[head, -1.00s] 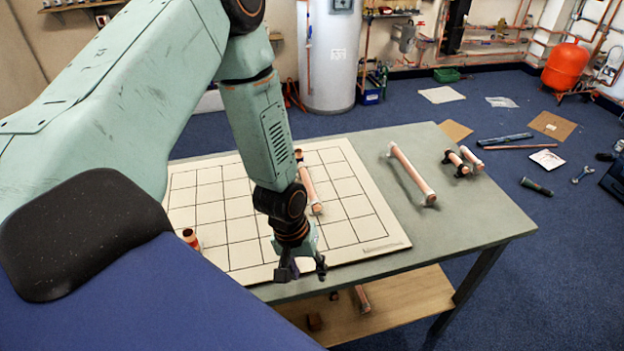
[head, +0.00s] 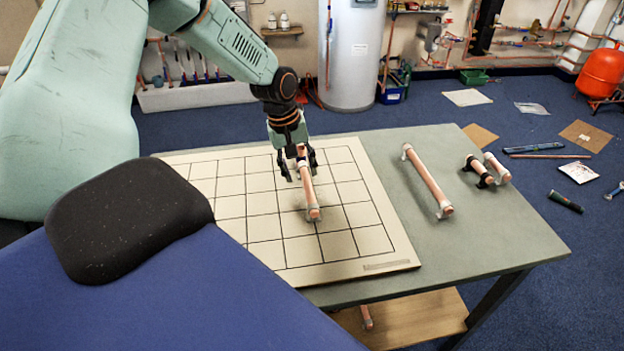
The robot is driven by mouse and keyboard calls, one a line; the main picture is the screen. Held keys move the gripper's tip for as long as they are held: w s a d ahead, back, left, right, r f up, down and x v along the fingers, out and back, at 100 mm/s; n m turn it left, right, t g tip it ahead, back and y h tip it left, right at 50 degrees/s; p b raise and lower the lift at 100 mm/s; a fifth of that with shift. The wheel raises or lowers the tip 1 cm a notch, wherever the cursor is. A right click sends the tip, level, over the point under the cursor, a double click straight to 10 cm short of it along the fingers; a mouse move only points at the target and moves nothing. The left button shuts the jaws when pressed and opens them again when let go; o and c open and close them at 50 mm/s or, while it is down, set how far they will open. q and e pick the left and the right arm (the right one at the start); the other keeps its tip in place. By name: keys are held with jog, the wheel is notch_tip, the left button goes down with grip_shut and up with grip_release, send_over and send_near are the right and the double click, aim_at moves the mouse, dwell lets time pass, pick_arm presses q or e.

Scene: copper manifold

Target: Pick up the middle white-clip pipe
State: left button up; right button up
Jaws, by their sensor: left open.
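A copper pipe (head: 308,192) lies on the gridded board, with a pale clip at its near end. My left gripper (head: 298,168) is open, pointing down over the far part of this pipe, one finger on either side of it in the picture. I cannot tell whether it touches the pipe; the gripper partly hides the pipe's far end. A longer copper pipe with pale clips (head: 428,181) lies on the bare table to the right. A short pipe with white clips (head: 497,168) lies farther right. My right gripper is not in view.
The gridded board (head: 285,253) covers the left of the grey table (head: 500,225). A short pipe with black clips (head: 478,170) lies close to the short white-clip one. The table's front right is clear. A wooden shelf (head: 420,318) is below.

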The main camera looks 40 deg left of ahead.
aim_at(307, 184)
pick_arm(q)
jog(key=shift+s+f, duration=0.1)
jog(key=shift+f, duration=0.4)
jog(key=f+b, duration=0.1)
jog(key=w+f+b, duration=0.1)
jog(key=f, duration=0.1)
jog(key=w+f+b, duration=0.1)
jog(key=f, duration=0.1)
jog(key=shift+d+f, duration=0.15)
jog(key=shift+d, duration=0.25)
jog(key=shift+f, duration=0.4)
jog(key=shift+w, duration=0.1)
jog(key=shift+c, duration=1)
jog(key=c, duration=0.6)
grip_shut()
